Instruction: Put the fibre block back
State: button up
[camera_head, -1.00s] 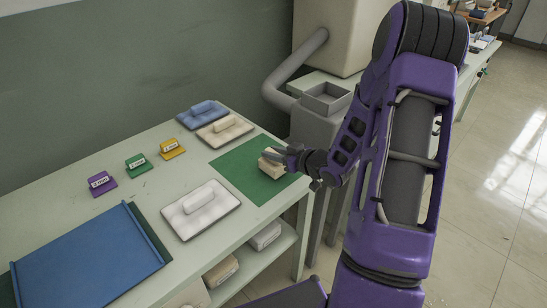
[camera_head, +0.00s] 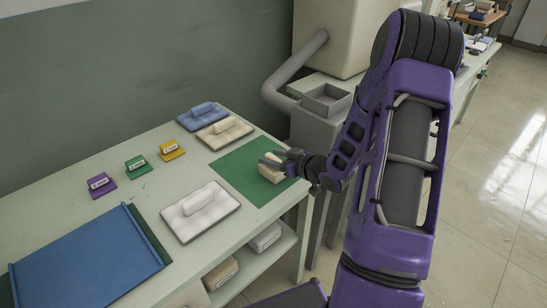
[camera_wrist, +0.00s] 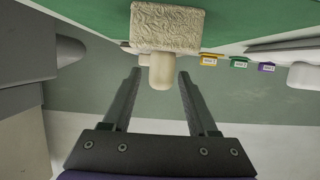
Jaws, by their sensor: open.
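A beige, rough-textured block with a pale rounded grip, which I take for the fibre block (camera_head: 269,173), sits on the green mat (camera_head: 238,166) near the table's right edge. In the wrist view the block (camera_wrist: 167,26) is at top centre, with its grip projecting toward my gripper. My gripper (camera_head: 275,160) is open at the block. In the wrist view its two fingers (camera_wrist: 160,75) are spread on either side of the grip, with gaps visible. My fingers hide part of the block in the head view.
Blue (camera_head: 202,113), beige (camera_head: 225,128) and white (camera_head: 203,205) pieces lie on flat bases around the mat. Purple (camera_head: 101,184), green (camera_head: 138,164) and yellow (camera_head: 171,150) labelled stands are to the left. A blue panel (camera_head: 91,263) covers the front left. A grey machine (camera_head: 322,119) stands behind right.

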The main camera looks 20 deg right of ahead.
jog(key=p+v, duration=0.1)
jog(key=v, duration=1.1)
